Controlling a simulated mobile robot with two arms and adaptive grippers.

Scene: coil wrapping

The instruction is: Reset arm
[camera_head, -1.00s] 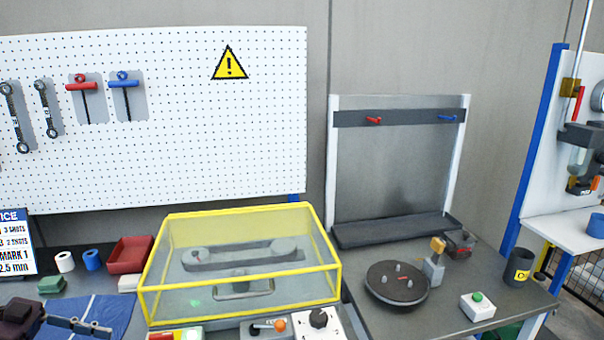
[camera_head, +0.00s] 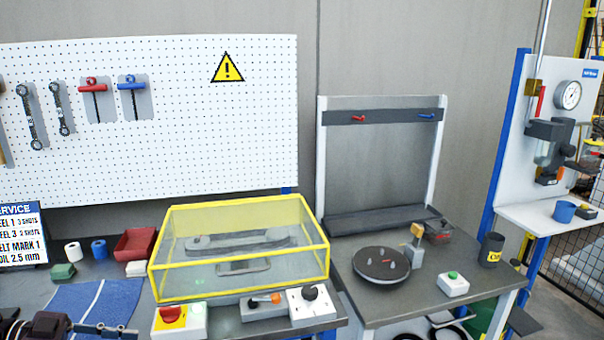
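My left gripper (camera_head: 104,330) shows at the bottom left edge, over the near part of the blue mat (camera_head: 106,299). Its dark body is cut off by the frame edge, and I cannot tell whether the fingers are open or shut. I see nothing held in it. My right gripper is not in view. The round dark turntable (camera_head: 381,267) with small pegs lies on the right-hand bench, away from my gripper. A small post with an orange-brown top (camera_head: 416,246) stands beside it.
A yellow-framed clear cover (camera_head: 240,275) encloses a belt drive. In front are a red button box (camera_head: 180,320), a lever box (camera_head: 264,305) and a knob box (camera_head: 311,303). A green button box (camera_head: 453,284) and dark cup (camera_head: 491,250) stand right. A red tray (camera_head: 135,243) lies left.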

